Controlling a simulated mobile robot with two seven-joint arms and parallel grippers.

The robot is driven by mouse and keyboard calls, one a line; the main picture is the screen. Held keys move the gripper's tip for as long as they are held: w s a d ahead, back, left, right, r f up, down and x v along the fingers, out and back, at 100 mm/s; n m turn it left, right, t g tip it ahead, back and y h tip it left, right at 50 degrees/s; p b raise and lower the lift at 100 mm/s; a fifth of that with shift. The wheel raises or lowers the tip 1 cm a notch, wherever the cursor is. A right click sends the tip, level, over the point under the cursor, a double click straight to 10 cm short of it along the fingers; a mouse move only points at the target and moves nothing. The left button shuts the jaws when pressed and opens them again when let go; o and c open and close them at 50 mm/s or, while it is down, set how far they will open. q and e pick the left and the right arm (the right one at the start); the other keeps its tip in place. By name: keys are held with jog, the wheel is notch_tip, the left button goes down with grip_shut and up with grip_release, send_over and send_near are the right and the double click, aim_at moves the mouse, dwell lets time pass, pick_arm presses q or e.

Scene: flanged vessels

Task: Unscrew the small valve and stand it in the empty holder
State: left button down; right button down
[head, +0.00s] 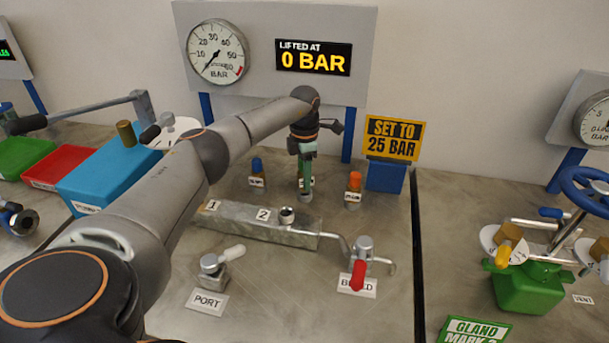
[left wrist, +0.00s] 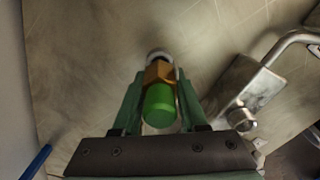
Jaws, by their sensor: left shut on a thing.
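My left gripper (head: 306,172) is at the row of small valves behind the steel manifold block (head: 240,224). In the left wrist view the gripper (left wrist: 160,100) is shut on a small valve with a green cap (left wrist: 160,105) and brass hex body. A pale round end shows beyond the brass. In the head view the green valve (head: 305,181) is upright between the blue-capped valve (head: 257,166) and the orange-capped valve (head: 354,182). I cannot tell whether it is seated in the middle holder (head: 305,197). My right gripper is not in view.
The manifold has an open-looking socket (head: 287,214) beside label 2. A red-handled bleed valve (head: 359,272) and a white-handled port valve (head: 215,265) stand in front. The gauge panel (head: 362,40) reads 0 BAR. A blue box (head: 110,175) lies left.

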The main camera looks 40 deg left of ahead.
pick_arm(q)
jog(key=shift+f+b, duration=0.65)
jog(key=shift+f, duration=0.45)
jog(key=shift+c, duration=1.8)
grip_release()
notch_tip(320, 180, up, 12)
jog(key=shift+r, duration=0.25)
jog(key=shift+s, duration=0.1)
